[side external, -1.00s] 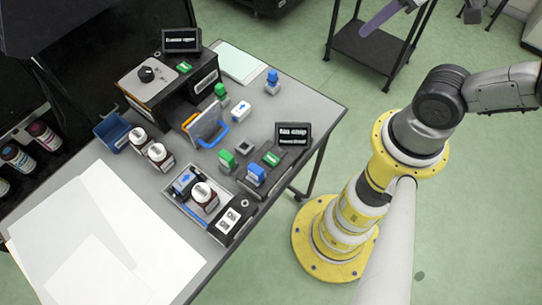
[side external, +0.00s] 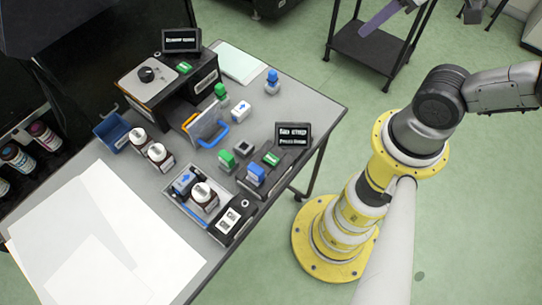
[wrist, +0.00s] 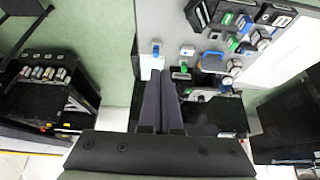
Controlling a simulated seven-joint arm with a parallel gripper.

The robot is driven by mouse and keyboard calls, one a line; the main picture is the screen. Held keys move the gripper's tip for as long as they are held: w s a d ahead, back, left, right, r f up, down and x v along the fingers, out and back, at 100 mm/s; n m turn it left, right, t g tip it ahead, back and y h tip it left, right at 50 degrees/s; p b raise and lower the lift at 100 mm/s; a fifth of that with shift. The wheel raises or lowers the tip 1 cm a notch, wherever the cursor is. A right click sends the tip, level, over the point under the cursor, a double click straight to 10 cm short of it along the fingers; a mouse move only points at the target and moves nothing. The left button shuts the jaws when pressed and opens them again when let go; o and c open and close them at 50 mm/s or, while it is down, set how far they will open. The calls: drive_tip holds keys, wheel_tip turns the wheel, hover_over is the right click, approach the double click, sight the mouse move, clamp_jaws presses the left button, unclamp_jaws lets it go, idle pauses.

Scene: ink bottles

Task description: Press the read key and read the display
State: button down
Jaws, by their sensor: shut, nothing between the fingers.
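In the side external view a black device (side external: 160,95) with a dial stands at the back of the table, with a green key (side external: 183,67) and a dark display (side external: 181,40). A second black device (side external: 286,170) at the table's right edge carries a green key (side external: 271,159) and a dark display (side external: 293,135). Both displays show white lettering too small and blurred to read surely. In the wrist view my gripper (wrist: 163,76) is shut and empty, its long dark fingers apart from the keys. What looks like a finger shows at the top of the side external view.
A tray (side external: 170,203) at the table's front holds a bottle (side external: 205,196) and a blue block. Two more bottles stand behind it, near a blue bin (side external: 113,131). Stamps and a blue-handled holder (side external: 212,135) are in the middle. White sheets (side external: 100,235) cover the left.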

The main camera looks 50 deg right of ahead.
drive_tip(key=w+a+f+m+t+y, duration=0.1)
drive_tip(key=w+a+m+t, duration=0.1)
drive_tip(key=w+a, duration=0.3)
drive_tip(key=w+a+f+m+t+y, duration=0.1)
drive_tip(key=w+a+m+t+y, duration=0.15)
drive_tip(key=w, duration=0.45)
drive_tip(key=n+g+y, duration=0.2)
drive_tip(key=n+g, duration=0.1)
hover_over(277, 160)
wheel_tip(277, 160, down, 14)
drive_tip(key=shift+r, duration=0.15)
drive_tip(key=shift+f, duration=4.4)
drive_tip(key=shift+f, duration=0.15)
